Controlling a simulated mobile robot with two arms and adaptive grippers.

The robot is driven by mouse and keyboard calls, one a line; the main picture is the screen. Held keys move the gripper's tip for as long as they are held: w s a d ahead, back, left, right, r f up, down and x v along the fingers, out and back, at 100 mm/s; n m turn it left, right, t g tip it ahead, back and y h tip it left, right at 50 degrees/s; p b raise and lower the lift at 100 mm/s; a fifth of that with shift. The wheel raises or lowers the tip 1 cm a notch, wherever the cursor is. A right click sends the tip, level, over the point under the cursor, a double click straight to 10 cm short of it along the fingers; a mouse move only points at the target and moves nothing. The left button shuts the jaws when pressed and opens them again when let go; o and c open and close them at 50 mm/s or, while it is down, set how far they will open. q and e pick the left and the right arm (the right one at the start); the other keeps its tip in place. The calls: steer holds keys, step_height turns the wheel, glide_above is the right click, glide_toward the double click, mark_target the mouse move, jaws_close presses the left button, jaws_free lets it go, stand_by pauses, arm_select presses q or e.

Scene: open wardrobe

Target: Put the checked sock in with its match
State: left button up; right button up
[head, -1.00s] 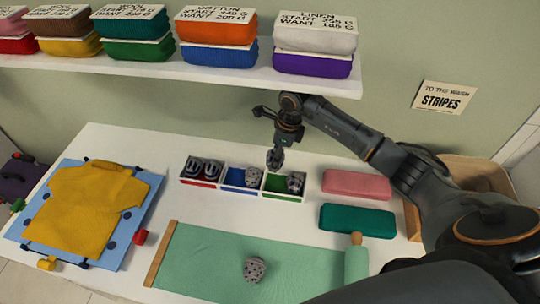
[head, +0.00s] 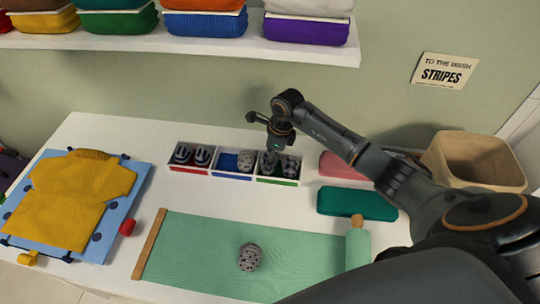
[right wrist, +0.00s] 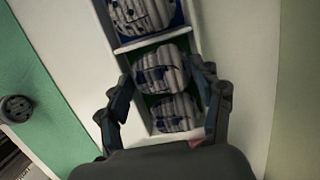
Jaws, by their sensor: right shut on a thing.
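A long white box (head: 222,174) with three compartments stands at the back of the table. My right gripper (head: 269,160) reaches into its green-floored right compartment. In the right wrist view its fingers are shut on a balled grey sock with dark checks (right wrist: 158,68). Beside it in that compartment lies a similar balled sock (head: 290,165), also in the right wrist view (right wrist: 176,114). The blue compartment holds one grey spotted sock (head: 246,161). The red compartment holds two dark-and-light socks (head: 192,155). Another spotted sock (head: 249,257) lies on the green mat. My left gripper is out of view.
A green mat (head: 200,255) covers the front middle. Pink (head: 340,166) and teal (head: 357,204) folded cloths lie right of the box, with a wooden bin (head: 473,160) beyond. A yellow shirt (head: 75,200) lies on a blue board at left. A shelf (head: 200,44) hangs above.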

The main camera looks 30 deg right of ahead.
steer(key=shift+f+b, duration=0.45)
stand_by(0.6)
steer(key=o, duration=0.9)
steer(key=shift+o, duration=0.2)
steer(key=shift+w, duration=0.2)
steer(key=shift+s+r, duration=0.1)
steer(key=shift+s, duration=0.15)
steer(key=shift+o, duration=0.4)
steer(key=shift+w, duration=0.1)
